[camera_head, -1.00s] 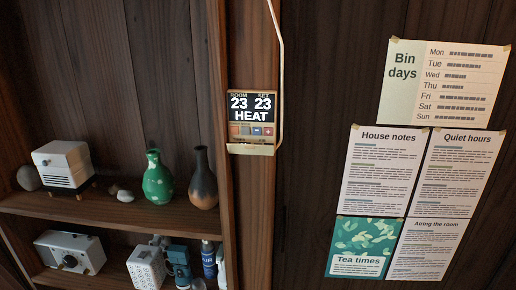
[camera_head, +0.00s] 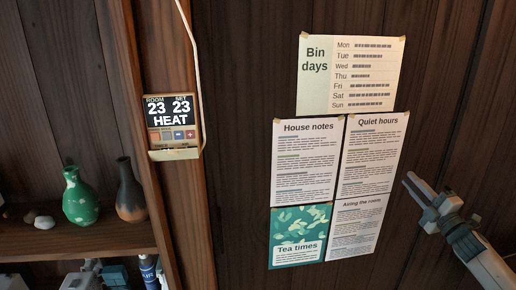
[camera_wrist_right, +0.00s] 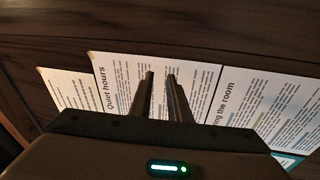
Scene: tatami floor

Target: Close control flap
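The thermostat (camera_head: 171,109) is on the wooden post left of centre in the head view. Its screen reads ROOM 23, SET 23, HEAT. The control flap (camera_head: 175,154) is folded down and sticks out as a beige ledge at the bottom, leaving the buttons (camera_head: 172,135) uncovered. My right gripper (camera_head: 410,180) is at the right, beside the paper notices and well away from the thermostat. The right wrist view shows its two fingers (camera_wrist_right: 161,76) slightly apart, with paper visible between them and nothing held.
A pale cable (camera_head: 189,45) runs down the thermostat's right side. Paper notices, such as House notes (camera_head: 306,165) and Bin days (camera_head: 318,85), are on the dark wall. A shelf with a green vase (camera_head: 80,197) and a dark vase (camera_head: 130,195) is at the left.

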